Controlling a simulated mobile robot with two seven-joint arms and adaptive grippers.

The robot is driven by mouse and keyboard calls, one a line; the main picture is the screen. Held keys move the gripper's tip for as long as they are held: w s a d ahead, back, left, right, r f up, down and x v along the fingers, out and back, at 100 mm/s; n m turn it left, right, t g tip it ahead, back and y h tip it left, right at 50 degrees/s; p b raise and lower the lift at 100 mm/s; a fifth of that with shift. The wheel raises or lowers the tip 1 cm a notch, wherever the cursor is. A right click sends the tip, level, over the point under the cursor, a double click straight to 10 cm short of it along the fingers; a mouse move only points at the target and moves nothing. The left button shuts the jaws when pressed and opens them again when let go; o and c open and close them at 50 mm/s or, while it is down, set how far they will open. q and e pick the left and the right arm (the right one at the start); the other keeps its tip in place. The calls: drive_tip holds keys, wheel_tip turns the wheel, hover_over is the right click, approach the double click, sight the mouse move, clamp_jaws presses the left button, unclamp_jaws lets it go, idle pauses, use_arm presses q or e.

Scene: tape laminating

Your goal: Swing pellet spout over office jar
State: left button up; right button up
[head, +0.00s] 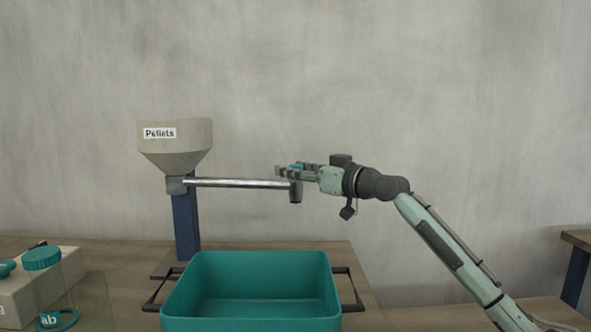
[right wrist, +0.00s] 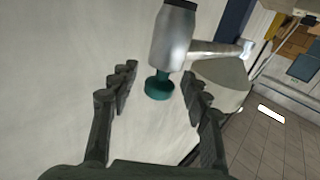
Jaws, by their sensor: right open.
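In the right wrist view, a teal knob (right wrist: 159,87) on the spout's silver end piece (right wrist: 172,42) lies between the spread fingers, with no visible contact. The spout end hangs above the teal bin's right part. A clear jar (head: 85,300), its label partly cut off, stands at lower left; no jar is readable as the office one. My left gripper is out of view.
A teal bin (head: 245,257) with black side handles stands on the wooden table in front of the hopper's blue post (head: 186,225). A beige box (head: 25,290) with teal lids sits at the left. Another table (head: 577,238) is at the far right.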

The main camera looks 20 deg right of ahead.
clamp_jaws()
idle(0.3)
drive_tip(key=shift+s, duration=0.1)
